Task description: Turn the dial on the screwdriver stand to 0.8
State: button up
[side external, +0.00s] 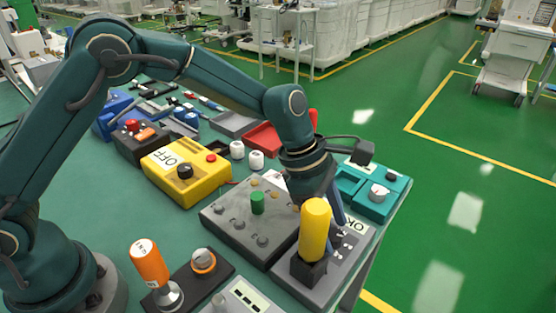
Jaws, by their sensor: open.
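At the bottom, a black stand (219,274) carries an orange-handled tool (149,264) upright in a silver cup, which looks like the screwdriver. Beside it on the stand is a round dial (203,261) with an orange rim and grey centre. Its scale and setting are too small to read. My gripper (321,207) points down at the right, well apart from this dial, over the grey fixtures. It is open. A yellow cylinder (315,231), upright in a black block, partly hides its fingers, so I cannot tell whether they touch it.
A grey box (225,223) with a green knob lies left of my gripper. A yellow box (196,187) marked OFF stands behind it. A teal box (373,207) with a white knob is at the right table edge.

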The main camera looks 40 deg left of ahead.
jog(key=shift+d+f, duration=0.1)
jog(key=shift+f, duration=0.2)
grip_shut()
jog(key=shift+m, duration=0.4)
jog(key=m+g, duration=0.1)
jog(key=m, duration=0.2)
jog(key=shift+w+m+g, duration=0.2)
jog(key=shift+m+g, duration=0.1)
jog(key=shift+g, duration=0.1)
jog(key=shift+m+g, duration=0.7)
jog(key=shift+m, duration=1.3)
jog(key=shift+w+m+y, duration=0.1)
jog(key=shift+m+y, duration=0.2)
